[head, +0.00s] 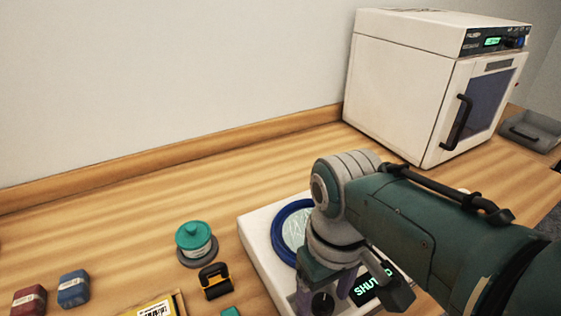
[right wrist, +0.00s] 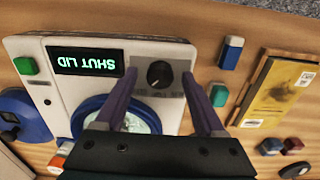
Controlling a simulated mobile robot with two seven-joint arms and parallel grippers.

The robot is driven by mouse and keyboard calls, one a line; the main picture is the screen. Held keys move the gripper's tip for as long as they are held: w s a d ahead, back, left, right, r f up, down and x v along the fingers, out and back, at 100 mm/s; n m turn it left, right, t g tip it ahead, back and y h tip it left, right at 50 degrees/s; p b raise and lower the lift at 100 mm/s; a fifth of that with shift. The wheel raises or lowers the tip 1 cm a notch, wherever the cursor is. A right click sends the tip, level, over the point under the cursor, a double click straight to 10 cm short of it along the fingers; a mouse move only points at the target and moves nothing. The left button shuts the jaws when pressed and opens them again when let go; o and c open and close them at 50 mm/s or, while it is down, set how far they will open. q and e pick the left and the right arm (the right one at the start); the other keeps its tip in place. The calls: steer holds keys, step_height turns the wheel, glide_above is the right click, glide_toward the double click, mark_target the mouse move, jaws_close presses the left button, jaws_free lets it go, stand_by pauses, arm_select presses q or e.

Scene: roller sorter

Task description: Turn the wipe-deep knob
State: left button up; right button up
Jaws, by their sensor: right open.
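The knob (right wrist: 159,75) is a round black dial on a grey panel of the white machine (head: 257,232). A short pale mark shows on its face; its small labels are not readable. In the head view the knob (head: 322,302) is partly hidden below my right gripper (head: 325,296). In the right wrist view my right gripper (right wrist: 159,77) is open, with one purple finger on either side of the knob. I cannot tell whether the fingers touch it. The machine's display (right wrist: 87,62) reads SHUT LID, upside down in this view. My left gripper is not in view.
A blue ring (right wrist: 86,110) surrounds a pale dish on the machine. A green button (right wrist: 25,65) is beside the display. A teal-topped spool (head: 196,240) and a black-and-orange clip (head: 214,281) stand left of the machine. A white cabinet (head: 400,90) stands behind.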

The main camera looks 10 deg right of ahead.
mark_target(324, 301)
step_height(324, 301, up, 10)
steer(key=p, duration=0.4)
steer(key=s+d+m+t, duration=0.2)
steer(key=s+d, duration=0.4)
steer(key=s, duration=0.2)
steer(key=s+d+r+t, duration=0.1)
steer(key=s+d+r, duration=0.1)
steer(key=s+r, duration=0.55)
steer(key=w+p+v, duration=0.2)
steer(key=p+v, duration=1.1)
steer(key=p, duration=0.1)
steer(key=w+r+p+v, duration=0.1)
steer(key=w+p+v, duration=0.2)
steer(key=p+v, duration=1.1)
steer(key=shift+w+r+t+p, duration=0.2)
steer(key=shift+r+t+p, duration=0.1)
steer(key=shift+p, duration=0.45)
